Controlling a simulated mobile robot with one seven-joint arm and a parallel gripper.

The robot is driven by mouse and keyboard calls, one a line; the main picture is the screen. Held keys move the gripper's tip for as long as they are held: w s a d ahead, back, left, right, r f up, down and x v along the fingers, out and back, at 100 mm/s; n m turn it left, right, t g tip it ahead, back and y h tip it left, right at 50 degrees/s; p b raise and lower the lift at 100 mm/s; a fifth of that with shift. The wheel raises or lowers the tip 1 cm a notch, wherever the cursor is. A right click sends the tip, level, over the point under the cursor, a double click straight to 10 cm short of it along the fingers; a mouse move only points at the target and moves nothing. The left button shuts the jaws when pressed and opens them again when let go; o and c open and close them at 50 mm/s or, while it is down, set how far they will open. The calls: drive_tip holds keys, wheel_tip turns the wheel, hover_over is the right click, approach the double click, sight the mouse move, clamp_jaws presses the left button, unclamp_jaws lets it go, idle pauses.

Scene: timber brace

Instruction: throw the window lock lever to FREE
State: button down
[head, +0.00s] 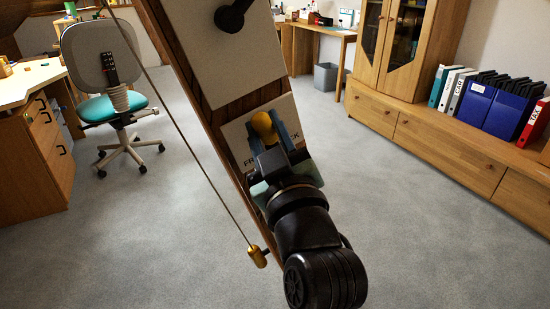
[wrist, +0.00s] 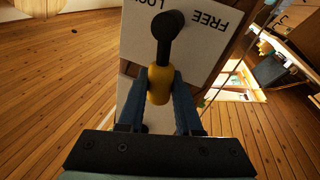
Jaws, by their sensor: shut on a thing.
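The lock lever has a yellow grip (head: 262,122) and a black arm and pivot, seen in the wrist view (wrist: 168,28). It is mounted on a white plate (wrist: 140,50) marked FREE and LOCK. The plate is on the slanted timber brace (head: 215,112); in the head view my gripper covers part of its lettering. My gripper (wrist: 160,80) is shut on the yellow grip, with a blue finger on each side. The lever sticks out from the plate towards my wrist; I cannot tell which word it points to.
A second white plate with a black knob (head: 232,16) is higher on the brace. A cord with a brass weight (head: 257,257) hangs left of my gripper. An office chair (head: 110,85) and desk stand left, a wooden cabinet (head: 430,130) right. The carpet between is clear.

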drive_tip(key=n+b, duration=0.2)
drive_tip(key=a+f+n+y+b, duration=0.1)
drive_tip(key=n+b, duration=0.1)
drive_tip(key=b, duration=0.1)
drive_tip(key=s+f+n+y+b, duration=0.1)
drive_tip(key=n+b, duration=0.1)
drive_tip(key=b, duration=0.1)
drive_tip(key=shift+a, duration=0.3)
drive_tip(key=shift+a+n+b, duration=0.1)
drive_tip(key=shift+n+b, duration=0.2)
drive_tip(key=shift+b, duration=0.1)
drive_tip(key=c, duration=0.6)
unclamp_jaws()
drive_tip(key=shift+r, duration=0.1)
drive_tip(key=v, duration=1.3)
